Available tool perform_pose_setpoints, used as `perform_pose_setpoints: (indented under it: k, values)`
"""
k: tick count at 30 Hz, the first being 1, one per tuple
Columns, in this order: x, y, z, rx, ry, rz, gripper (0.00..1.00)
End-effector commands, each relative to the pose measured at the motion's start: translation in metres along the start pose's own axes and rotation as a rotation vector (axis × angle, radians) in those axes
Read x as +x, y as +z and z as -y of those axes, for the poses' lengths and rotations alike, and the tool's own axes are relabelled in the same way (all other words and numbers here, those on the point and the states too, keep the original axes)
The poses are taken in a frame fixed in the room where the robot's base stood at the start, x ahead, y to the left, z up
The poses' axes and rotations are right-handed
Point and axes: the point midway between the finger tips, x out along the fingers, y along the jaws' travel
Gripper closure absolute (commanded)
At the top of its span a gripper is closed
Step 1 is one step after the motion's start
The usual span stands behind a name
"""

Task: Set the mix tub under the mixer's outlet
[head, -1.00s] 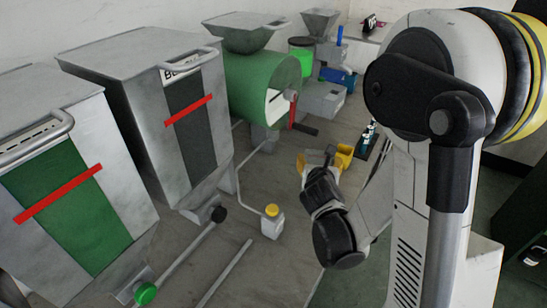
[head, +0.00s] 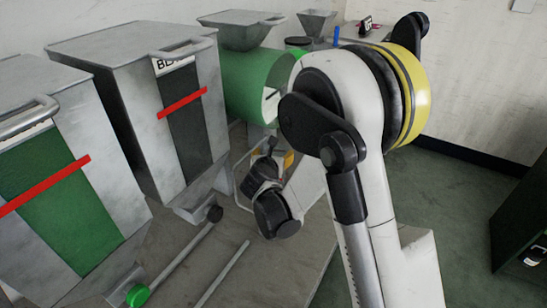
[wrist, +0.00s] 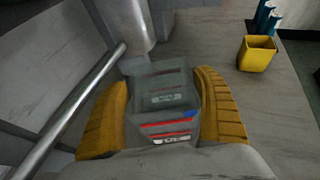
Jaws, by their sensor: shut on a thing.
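The mix tub (wrist: 160,88) is a translucent grey tub with red lines and a label, seen in the wrist view. My gripper (wrist: 165,105) has its yellow fingers on either side of the tub and is shut on it. In the head view my gripper (head: 280,158) is in front of the green drum machine, low over the bench, and my arm hides much of it. The green drum machine (head: 245,85), which looks like the mixer, has a hopper on top. I cannot clearly see its outlet.
A yellow open container (wrist: 257,55) stands at the right in the wrist view, with blue items behind it. A metal rod (wrist: 75,105) runs along the left. Grey bins (head: 130,80) with red bars line the wall, with rods on the bench (head: 190,285) before them.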

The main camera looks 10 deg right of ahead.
Motion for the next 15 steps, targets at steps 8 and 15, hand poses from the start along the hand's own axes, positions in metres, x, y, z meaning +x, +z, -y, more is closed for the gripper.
perform_pose_setpoints:
  k: [8,15]
  values:
    - [0.0006,-0.0016,0.0003,0.0,0.0,0.0,0.61]
    - [0.0003,-0.0009,0.0003,0.0,0.0,0.0,0.0]
